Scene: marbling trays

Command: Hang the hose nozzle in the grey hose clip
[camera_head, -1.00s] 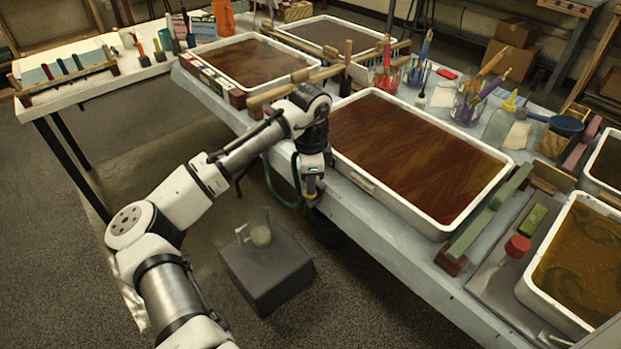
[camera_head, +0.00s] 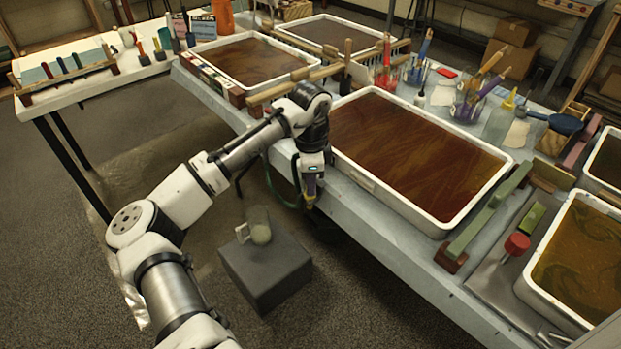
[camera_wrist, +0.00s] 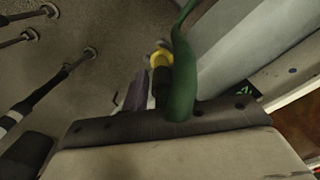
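My gripper (camera_head: 311,196) points down beside the front edge of the table, left of the large brown tray. The hose nozzle (camera_wrist: 160,60), with a yellow ring and a black body, lies right in front of my palm in the wrist view. My gripper appears shut on it, though the fingertips are mostly hidden. A purple part (camera_wrist: 134,92) shows beside it. The green hose (camera_wrist: 184,75) crosses in front of the palm and hangs in a loop below the table edge in the head view (camera_head: 270,185). I cannot make out the grey hose clip in either view.
The large brown tray (camera_head: 362,183) stands close to the right of my gripper on the table (camera_head: 400,262). A dark grey block (camera_head: 268,278) with a glass jar (camera_head: 259,226) stands on the floor below. Open floor lies to the left.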

